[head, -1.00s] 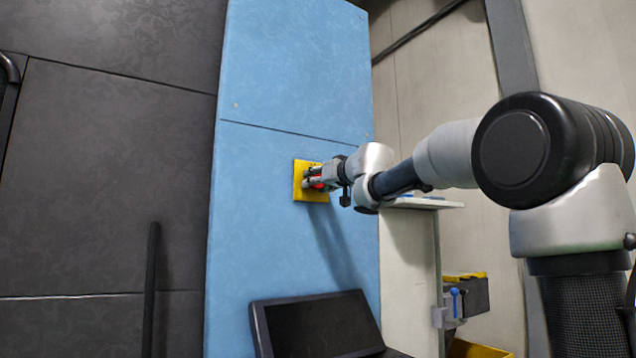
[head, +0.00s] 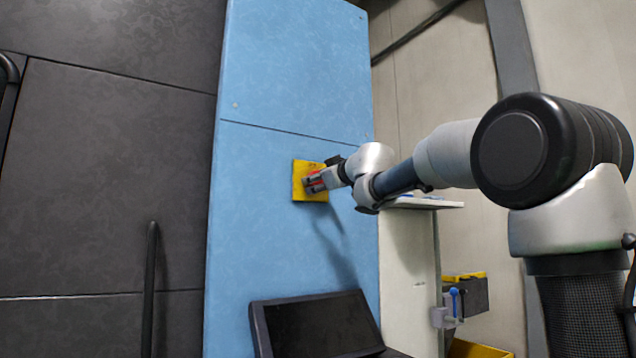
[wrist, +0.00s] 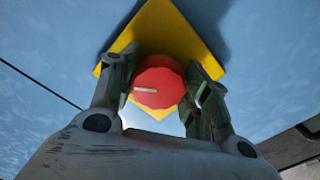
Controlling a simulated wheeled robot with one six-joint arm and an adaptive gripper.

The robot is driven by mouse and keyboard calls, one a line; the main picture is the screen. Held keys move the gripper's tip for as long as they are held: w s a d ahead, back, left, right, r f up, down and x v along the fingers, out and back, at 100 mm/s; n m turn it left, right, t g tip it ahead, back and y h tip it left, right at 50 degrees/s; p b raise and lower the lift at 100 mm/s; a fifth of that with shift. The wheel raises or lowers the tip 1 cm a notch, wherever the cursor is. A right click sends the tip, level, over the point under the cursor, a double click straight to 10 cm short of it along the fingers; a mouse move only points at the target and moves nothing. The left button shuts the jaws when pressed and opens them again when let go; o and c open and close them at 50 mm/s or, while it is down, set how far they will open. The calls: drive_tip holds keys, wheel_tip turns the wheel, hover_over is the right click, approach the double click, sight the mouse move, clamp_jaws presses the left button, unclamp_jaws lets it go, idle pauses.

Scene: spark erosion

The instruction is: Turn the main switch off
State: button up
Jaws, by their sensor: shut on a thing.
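The main switch is a red round knob (wrist: 158,72) on a yellow square plate (wrist: 165,25) in the wrist view. A short pale mark lies nearly level across the knob's face there. In the head view the yellow plate (head: 301,195) is fixed to the blue panel, and a little red of the knob (head: 314,186) shows between the fingers. My gripper (head: 313,182) is at the plate, shut on the knob. In the wrist view my gripper (wrist: 160,85) has one finger on each side of the knob. The fingers hide the knob's sides.
The blue panel (head: 285,80) is flat and clear around the plate. A dark screen (head: 318,325) juts out below it. A narrow shelf (head: 425,202) stands to the right under my arm. A dark door with an upright black handle (head: 150,290) is on the left.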

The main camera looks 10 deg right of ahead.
drive_tip(key=n, duration=1)
drive_tip(key=shift+d+r, duration=0.1)
drive_tip(key=shift+n, duration=0.3)
idle(0.3)
drive_tip(key=o, duration=1)
drive_tip(key=v, duration=1.2)
